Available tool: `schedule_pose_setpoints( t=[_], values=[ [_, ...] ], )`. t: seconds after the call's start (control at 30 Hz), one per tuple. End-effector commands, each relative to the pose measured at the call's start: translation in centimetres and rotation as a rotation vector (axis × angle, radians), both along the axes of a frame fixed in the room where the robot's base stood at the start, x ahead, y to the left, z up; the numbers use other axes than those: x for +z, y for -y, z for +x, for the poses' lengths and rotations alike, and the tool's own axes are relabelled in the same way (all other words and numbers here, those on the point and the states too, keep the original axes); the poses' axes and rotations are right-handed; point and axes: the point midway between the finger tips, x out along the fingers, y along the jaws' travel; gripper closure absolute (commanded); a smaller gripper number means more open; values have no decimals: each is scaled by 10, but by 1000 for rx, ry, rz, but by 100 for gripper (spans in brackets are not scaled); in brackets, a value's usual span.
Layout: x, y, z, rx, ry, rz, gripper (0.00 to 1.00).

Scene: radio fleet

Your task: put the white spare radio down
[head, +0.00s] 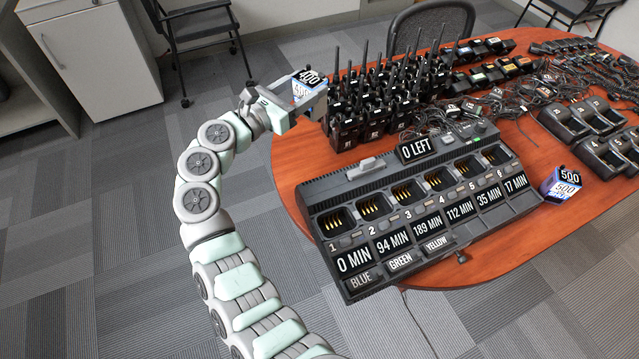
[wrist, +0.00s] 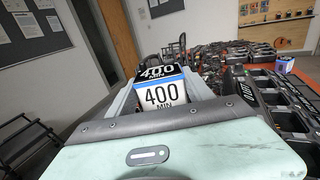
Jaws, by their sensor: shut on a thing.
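My gripper (head: 300,104) is shut on the white spare radio (head: 304,87), a small block marked 400, with a black top and a blue stripe. It is held up above the table's left end, left of the black handheld radios. In the wrist view the white spare radio (wrist: 163,93) sits between the jaws, its 400 MIN label facing the camera. Its lower part is hidden by my gripper.
A six-slot charger (head: 415,215) with empty slots stands at the table's front, its sign reading 0 LEFT. A similar block marked 500 (head: 563,187) stands right of it. Several black radios (head: 372,108), tangled cables and more chargers fill the wooden table (head: 290,165).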

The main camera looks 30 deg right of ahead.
Motion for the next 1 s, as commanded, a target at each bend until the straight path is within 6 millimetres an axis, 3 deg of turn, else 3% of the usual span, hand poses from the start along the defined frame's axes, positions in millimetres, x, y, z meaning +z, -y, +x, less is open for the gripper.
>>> schedule_pose_setpoints(
  t=[0.17, 0.5, 0.63, 0.87, 1.0],
  values=[
    [-32, 1, -1, -9, -4, -1, 97],
    [-123, 0, -1, -6, -3, -2, 97],
    [-145, 1, -1, -6, -2, -3, 97],
    [-161, 0, 0, -5, -2, -2, 97],
    [-181, 0, 0, -4, -2, -2, 97]
  ],
)
